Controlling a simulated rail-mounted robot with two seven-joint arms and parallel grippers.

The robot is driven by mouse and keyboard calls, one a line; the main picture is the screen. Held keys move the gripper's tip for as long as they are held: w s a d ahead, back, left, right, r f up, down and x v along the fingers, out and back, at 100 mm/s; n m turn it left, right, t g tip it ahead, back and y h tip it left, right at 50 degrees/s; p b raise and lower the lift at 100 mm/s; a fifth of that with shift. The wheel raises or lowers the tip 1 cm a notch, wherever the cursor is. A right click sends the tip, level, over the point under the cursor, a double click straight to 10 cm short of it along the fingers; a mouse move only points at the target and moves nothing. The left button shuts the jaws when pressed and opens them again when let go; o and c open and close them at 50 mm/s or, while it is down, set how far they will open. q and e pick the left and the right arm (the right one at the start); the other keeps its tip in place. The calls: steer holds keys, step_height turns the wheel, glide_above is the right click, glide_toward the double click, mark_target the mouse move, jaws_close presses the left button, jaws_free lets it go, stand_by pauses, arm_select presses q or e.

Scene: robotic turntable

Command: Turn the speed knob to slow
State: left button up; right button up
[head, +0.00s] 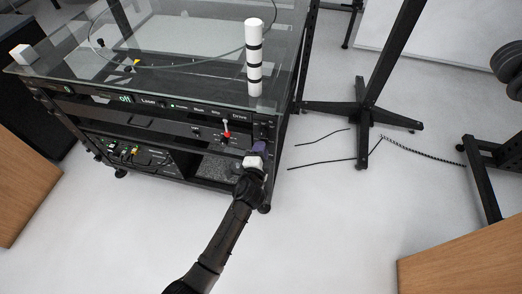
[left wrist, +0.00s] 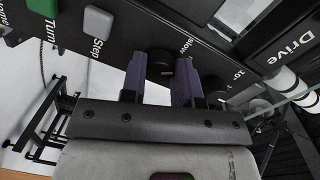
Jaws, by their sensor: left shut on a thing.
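The speed knob (left wrist: 159,63) is a small black round knob on the dark front panel, seen in the left wrist view. A white "slow" label is printed just beside it. My left gripper (left wrist: 161,82) has purple fingers on either side of the knob and is shut on it. In the head view my left gripper (head: 259,147) reaches the right end of the panel, and the knob is hidden behind it. The knob's pointer mark cannot be made out. My right gripper is not in view.
A green button (left wrist: 43,6) and a grey button (left wrist: 97,22) sit near the knob on the panel. Above the panel is a glass top (head: 190,75) with a white black-banded cylinder (head: 254,60). A red-based lever (head: 226,129) stands left of my gripper.

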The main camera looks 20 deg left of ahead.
arm_select(q)
steer(key=shift+n, duration=0.8)
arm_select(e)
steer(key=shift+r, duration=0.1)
arm_select(q)
steer(key=o, duration=0.9)
